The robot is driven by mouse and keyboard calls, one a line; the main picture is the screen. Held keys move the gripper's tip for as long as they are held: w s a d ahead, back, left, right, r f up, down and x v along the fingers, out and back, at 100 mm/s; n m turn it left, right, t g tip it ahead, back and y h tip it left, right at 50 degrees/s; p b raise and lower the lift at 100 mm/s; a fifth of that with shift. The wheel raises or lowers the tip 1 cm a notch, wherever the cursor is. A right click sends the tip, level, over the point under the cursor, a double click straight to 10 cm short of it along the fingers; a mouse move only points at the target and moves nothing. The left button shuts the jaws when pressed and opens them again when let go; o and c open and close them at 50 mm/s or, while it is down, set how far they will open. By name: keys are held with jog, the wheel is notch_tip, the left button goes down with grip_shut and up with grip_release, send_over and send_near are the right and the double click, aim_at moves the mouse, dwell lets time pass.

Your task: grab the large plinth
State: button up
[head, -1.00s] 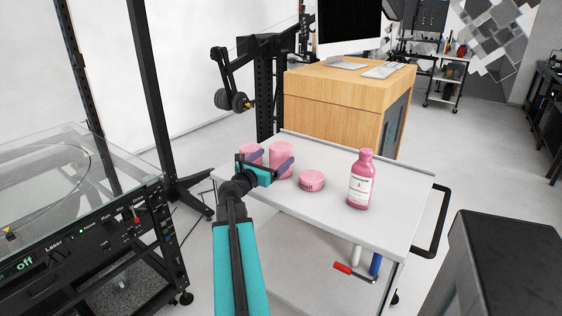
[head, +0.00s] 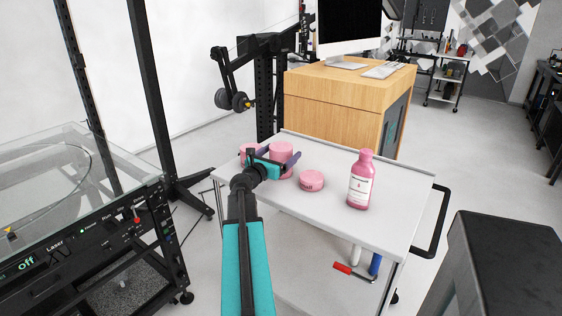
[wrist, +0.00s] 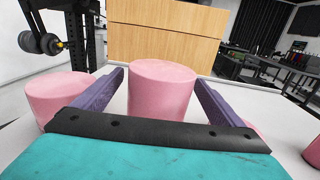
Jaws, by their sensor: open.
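The large plinth (head: 281,147) is a tall plain pink cylinder standing upright on the white cart top. My gripper (head: 278,157) is open in front of it, and its arm hides the plinth's lower part in the head view. In the wrist view the large plinth (wrist: 162,92) stands in the middle, between the two purple fingers of my gripper (wrist: 160,80). A gap shows on each side at the fingers. The plinth's base is hidden behind the black gripper bar.
A wider pink cylinder (head: 249,149) stands close on the left, near the left finger. A low pink round piece with dark marking (head: 311,181) and a pink bottle (head: 361,180) stand to the right on the cart (head: 400,195). A wooden desk (head: 335,105) is behind.

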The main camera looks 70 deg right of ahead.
aim_at(281, 146)
dwell(0.3)
jog(key=c, duration=1.3)
jog(key=shift+r, duration=0.15)
jog(key=shift+c, duration=0.2)
jog(key=shift+w+r+p, duration=0.15)
jog(key=shift+r+p, duration=1.45)
jog(key=shift+r, duration=0.1)
jog(key=a+r+p, duration=0.1)
jog(key=a+p, duration=0.1)
jog(key=a, duration=0.8)
jog(key=shift+s+a, duration=0.3)
jog(key=shift+s, duration=0.05)
